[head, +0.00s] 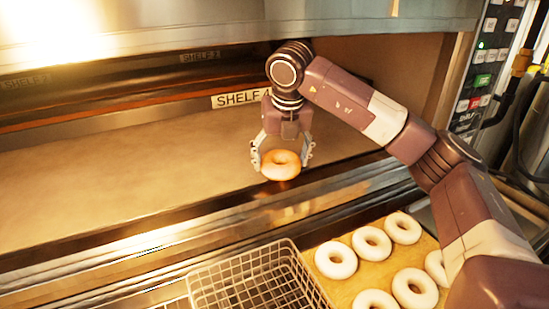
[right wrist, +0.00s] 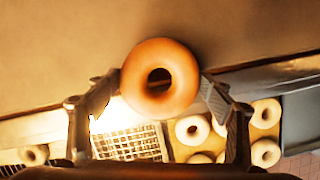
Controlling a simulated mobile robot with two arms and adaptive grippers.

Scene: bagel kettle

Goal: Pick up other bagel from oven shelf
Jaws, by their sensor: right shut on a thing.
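A golden-brown bagel (head: 281,165) is between the fingers of my right gripper (head: 282,152), near the front edge of the oven shelf (head: 120,185). The right gripper is shut on it, one finger on each side. In the right wrist view the bagel (right wrist: 178,62) sits between the two fingertips, its hole facing the camera. Whether it still touches the shelf is hard to tell. No other bagel shows on the visible part of the shelf. My left gripper is not in view.
A wire basket (head: 232,284) stands below the oven front; its visible part looks empty. Beside it a tan board (head: 322,282) holds several pale bagels. The oven's upper edge (head: 250,30) hangs above the arm. A control panel (head: 485,70) is at the right.

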